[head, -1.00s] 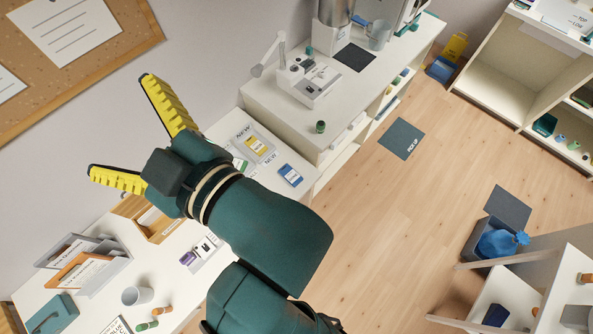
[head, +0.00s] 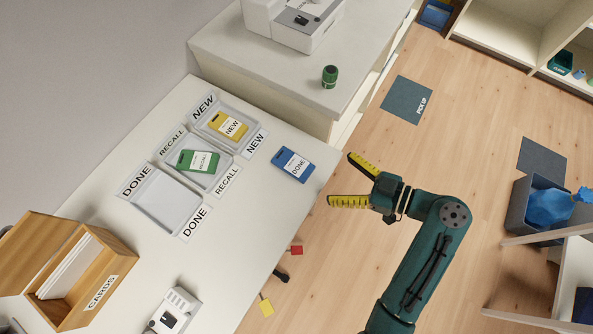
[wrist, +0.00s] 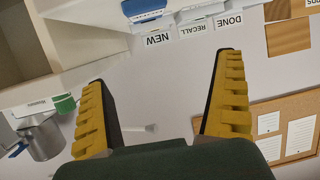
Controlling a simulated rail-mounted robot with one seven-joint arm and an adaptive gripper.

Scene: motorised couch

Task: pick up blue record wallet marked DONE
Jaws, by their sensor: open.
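The blue record wallet (head: 291,164) with a white DONE label lies flat on the white desk near its right edge, outside the trays. My gripper (head: 340,179) is open and empty, just right of the wallet and apart from it, beyond the desk edge. In the wrist view, a blue item with a white label (wrist: 143,9), seemingly the wallet, is cut off at the top, near the NEW sign. My open yellow fingers (wrist: 164,92) have nothing between them. The tray marked DONE (head: 166,200) is empty.
A green wallet (head: 199,160) lies in the RECALL tray and a yellow wallet (head: 228,126) in the NEW tray. A higher white counter (head: 262,65) with a green jar (head: 330,76) stands behind. A wooden card box (head: 82,275) is at the left.

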